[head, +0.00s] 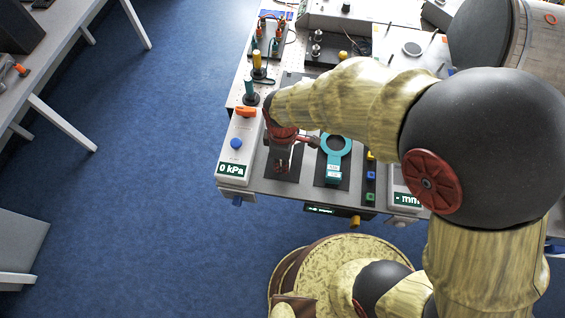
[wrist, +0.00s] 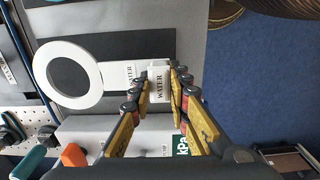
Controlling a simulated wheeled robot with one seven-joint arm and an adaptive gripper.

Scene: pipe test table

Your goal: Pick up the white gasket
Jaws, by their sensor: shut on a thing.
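The white gasket (wrist: 95,78) is a flat ring with a tab to its right marked WATER, over a dark mat (wrist: 150,46) in the wrist view. My gripper (wrist: 160,72) has its fingertips on either side of the upright, labelled end of the tab and is shut on it. The ring itself is outside the fingers, to their left. I cannot tell whether the gasket touches the mat. In the head view my gripper (head: 284,150) is over the left mat of the table, and my arm hides most of the gasket.
A teal ring gasket (head: 346,147) lies on a mat to the right. A box with a 0 kPa display (head: 232,169) and an orange handle (head: 246,112) are at the left. Coloured blocks (head: 369,182) stand farther right. Blue floor (head: 140,210) is open left of the table.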

